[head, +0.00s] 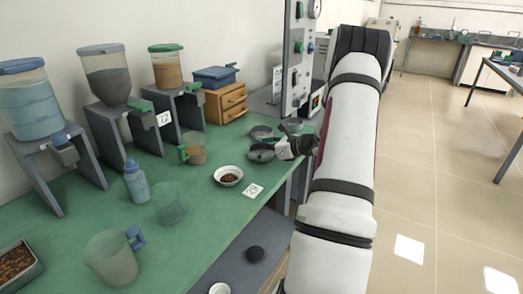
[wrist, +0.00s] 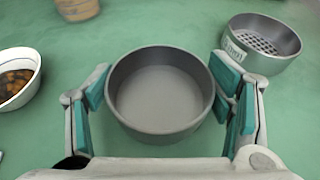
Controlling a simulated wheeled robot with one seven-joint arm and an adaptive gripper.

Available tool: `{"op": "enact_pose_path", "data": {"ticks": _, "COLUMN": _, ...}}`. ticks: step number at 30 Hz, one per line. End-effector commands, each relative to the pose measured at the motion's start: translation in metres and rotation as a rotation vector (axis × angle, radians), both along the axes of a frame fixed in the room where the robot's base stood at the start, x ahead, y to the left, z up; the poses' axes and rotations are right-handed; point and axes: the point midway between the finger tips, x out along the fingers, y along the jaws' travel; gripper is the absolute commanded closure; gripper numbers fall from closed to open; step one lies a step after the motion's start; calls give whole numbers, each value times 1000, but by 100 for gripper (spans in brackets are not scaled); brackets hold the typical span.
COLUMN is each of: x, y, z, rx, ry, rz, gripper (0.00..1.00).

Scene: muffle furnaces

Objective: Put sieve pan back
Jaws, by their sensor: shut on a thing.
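A round grey metal pan (wrist: 160,120) with a smooth, plain-looking floor sits between the teal pads of my gripper (wrist: 160,84) in the wrist view. My gripper is shut on its rim from both sides. In the head view, this pan (head: 260,153) is at the tip of my gripper (head: 277,151), at or just above the green bench. A second grey pan (wrist: 264,44) with a perforated floor and a pale label stands to the upper right in the wrist view. It is just behind the held pan in the head view (head: 260,132).
A brown-filled jug (head: 194,148), a bottle (head: 137,182) and hoppers (head: 108,80) stand left. A grey control panel (head: 298,60) rises behind. Bare green bench surrounds the held pan.

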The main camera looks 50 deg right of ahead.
Motion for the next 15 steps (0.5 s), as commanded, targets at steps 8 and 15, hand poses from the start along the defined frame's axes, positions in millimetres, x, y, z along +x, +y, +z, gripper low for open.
{"op": "enact_pose_path", "data": {"ticks": 8, "x": 0, "y": 0, "z": -2, "rx": 1, "ry": 0, "rz": 0, "gripper": 6}}
{"op": "enact_pose_path", "data": {"ticks": 15, "x": 0, "y": 0, "z": 0, "rx": 0, "ry": 0, "rz": 0, "gripper": 6}}
